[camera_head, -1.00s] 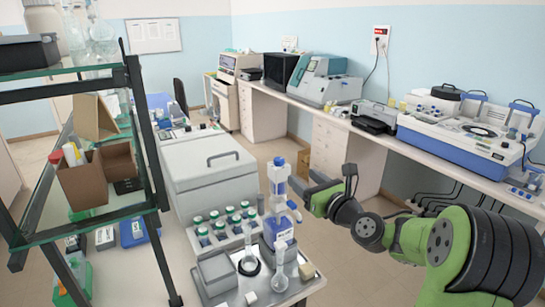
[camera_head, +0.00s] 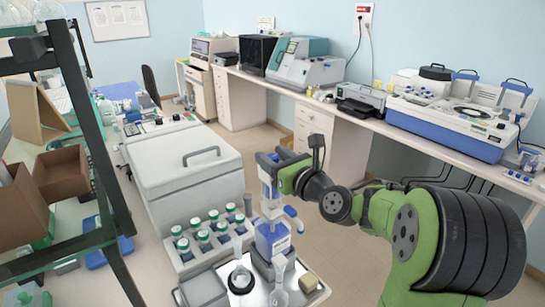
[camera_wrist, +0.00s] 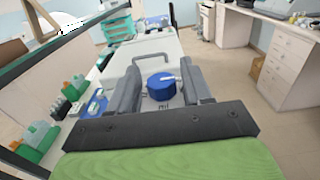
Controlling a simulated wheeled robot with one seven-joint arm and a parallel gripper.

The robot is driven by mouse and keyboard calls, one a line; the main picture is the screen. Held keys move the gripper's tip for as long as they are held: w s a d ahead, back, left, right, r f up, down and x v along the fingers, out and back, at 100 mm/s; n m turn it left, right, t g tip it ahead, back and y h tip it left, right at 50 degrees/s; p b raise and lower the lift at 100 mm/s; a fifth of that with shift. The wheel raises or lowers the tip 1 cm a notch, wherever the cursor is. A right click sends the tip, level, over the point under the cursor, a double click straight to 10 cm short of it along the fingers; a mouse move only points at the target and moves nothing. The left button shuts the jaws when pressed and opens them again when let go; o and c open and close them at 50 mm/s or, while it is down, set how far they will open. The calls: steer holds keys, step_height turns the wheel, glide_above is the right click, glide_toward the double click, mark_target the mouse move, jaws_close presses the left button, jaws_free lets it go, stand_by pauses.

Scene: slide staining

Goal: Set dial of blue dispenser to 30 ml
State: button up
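The blue dispenser (camera_head: 271,238) stands upright on a tray, with a blue-labelled bottle and a blue side nozzle. Its upper part is partly hidden by my gripper (camera_head: 268,163) in the head view. In the wrist view its blue dial (camera_wrist: 162,86) lies between the two grey fingers of my gripper (camera_wrist: 159,72). The fingers are apart, with a visible gap on each side of the dial. A small light pointer shows at the dial's right side.
A rack of green-and-white capped bottles (camera_head: 207,238) stands left of the dispenser. Glass flasks (camera_head: 240,277) stand in front. A large white lidded box (camera_head: 188,170) is behind. A dark-framed glass shelf (camera_head: 92,120) rises at the left.

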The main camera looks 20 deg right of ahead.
steer(key=shift+w, duration=0.1)
steer(key=c, duration=0.7)
steer(key=shift+c, duration=0.2)
